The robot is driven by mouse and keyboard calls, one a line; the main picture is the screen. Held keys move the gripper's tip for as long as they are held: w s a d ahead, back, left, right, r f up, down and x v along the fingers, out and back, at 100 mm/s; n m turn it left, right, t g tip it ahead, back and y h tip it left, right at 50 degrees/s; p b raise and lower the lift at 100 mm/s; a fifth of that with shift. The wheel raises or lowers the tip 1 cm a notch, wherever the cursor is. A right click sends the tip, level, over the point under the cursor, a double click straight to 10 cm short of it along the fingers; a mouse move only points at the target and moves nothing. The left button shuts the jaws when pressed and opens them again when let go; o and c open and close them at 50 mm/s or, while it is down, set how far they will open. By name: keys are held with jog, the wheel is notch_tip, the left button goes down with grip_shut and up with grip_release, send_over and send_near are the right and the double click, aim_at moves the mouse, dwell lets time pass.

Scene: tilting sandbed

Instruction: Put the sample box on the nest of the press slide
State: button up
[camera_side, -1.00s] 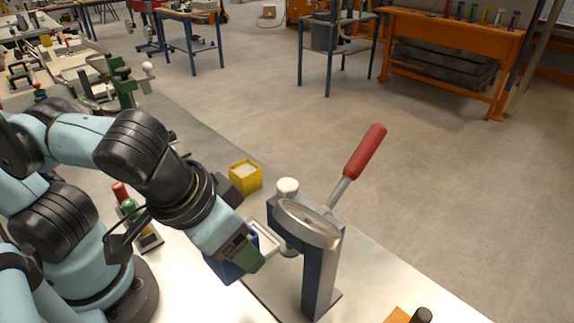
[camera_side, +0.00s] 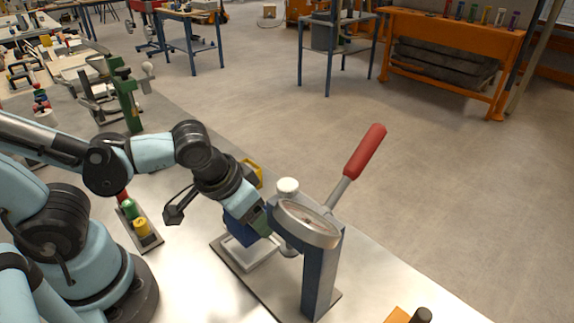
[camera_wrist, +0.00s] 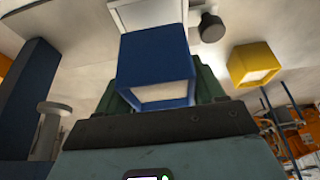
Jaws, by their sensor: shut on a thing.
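The sample box is blue with a pale face. My gripper (camera_side: 256,222) is shut on this sample box (camera_side: 238,231), partly hidden behind the gripper in the side view. In the wrist view the sample box (camera_wrist: 152,52) sits between the green fingers of my gripper (camera_wrist: 160,88). The nest (camera_side: 262,256) is a white-rimmed square on the press slide, at the foot of the press. The box overlaps the nest's far part in the side view; I cannot tell the gap between them. Part of the nest (camera_wrist: 128,15) shows beyond the box in the wrist view.
The press (camera_side: 318,262) has a dark blue column, a round head and a red lever (camera_side: 364,152), close to the right of my gripper. A yellow box (camera_wrist: 254,64) stands behind. A rack of coloured pieces (camera_side: 141,226) lies left.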

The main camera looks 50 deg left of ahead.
aim_at(251, 229)
jog(key=shift+f, duration=1.85)
jog(key=shift+f, duration=0.2)
jog(key=o, duration=1)
jog(key=shift+c, duration=0.2)
jog(key=shift+r, duration=0.2)
jog(key=shift+v, duration=5.9)
jog(key=w+a+t, duration=0.2)
jog(key=w+a, duration=0.5)
jog(key=w, duration=0.1)
jog(key=shift+t, duration=0.3)
jog(key=shift+f, duration=0.1)
